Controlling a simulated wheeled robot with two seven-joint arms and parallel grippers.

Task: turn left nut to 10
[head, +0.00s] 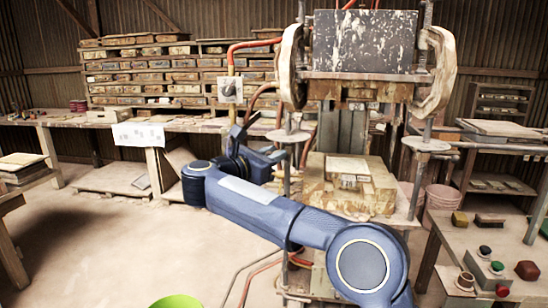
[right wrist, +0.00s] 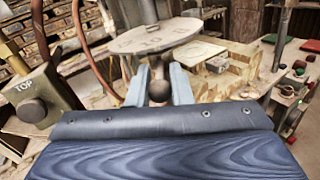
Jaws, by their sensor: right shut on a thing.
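The left nut (head: 288,136) is a pale round disc on the left upright of the press. In the right wrist view the disc (right wrist: 153,37) carries faint dark marks that I cannot read surely. My right gripper (right wrist: 160,88) is just below the near edge of this disc. Its two grey fingers are shut on a dark round knob (right wrist: 159,91), and how the knob joins the disc is partly hidden. In the head view my right gripper (head: 259,143) is left of the nut, and the knob is hidden there. My left gripper is not in view.
A similar disc (head: 425,145) sits on the right upright. The stained press block (head: 360,195) stands between the uprights. A box marked TOP with a dark knob (right wrist: 33,110) is close at left. A right-hand table (head: 455,240) holds coloured pieces. The floor at left is clear.

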